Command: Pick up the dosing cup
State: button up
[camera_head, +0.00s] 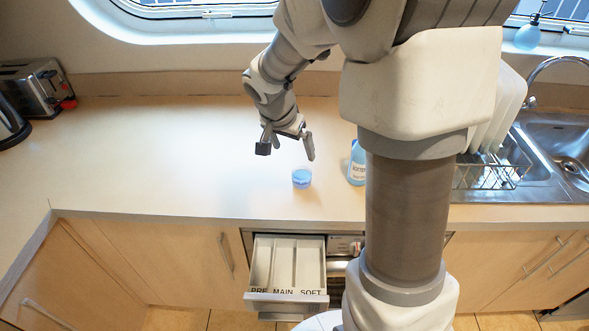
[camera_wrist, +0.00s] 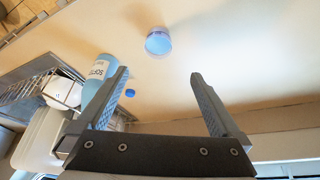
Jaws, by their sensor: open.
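The dosing cup (camera_head: 301,177) is small and clear with blue in it, standing on the wooden counter (camera_head: 180,160) near its front edge. In the wrist view the cup (camera_wrist: 158,41) lies beyond my fingertips, a little left of the middle between them. My gripper (camera_head: 288,147) is open and empty above the counter, behind the cup and apart from it. In the wrist view both fingers of my gripper (camera_wrist: 160,75) are spread wide. A blue bottle (camera_head: 357,163) with a white label stands right of the cup, partly hidden by my body.
Below the counter a drawer (camera_head: 287,268) marked PRE, MAIN and SOFT is pulled out. A dish rack (camera_head: 490,172) and sink (camera_head: 570,160) are at the right. A toaster (camera_head: 38,86) is at the back left. A small blue cap (camera_wrist: 130,93) lies near the bottle.

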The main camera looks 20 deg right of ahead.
send_near(302, 173)
jog(key=shift+s+d+f, duration=0.15)
jog(key=shift+d+f, duration=0.05)
jog(key=shift+f, duration=0.85)
jog(key=shift+s+x, duration=0.2)
jog(key=shift+x, duration=1.15)
jog(key=shift+s+x, duration=0.15)
jog(key=shift+x, duration=1.15)
jog(key=shift+f, duration=0.15)
jog(key=c, duration=1.4)
jog(key=shift+c, duration=0.2)
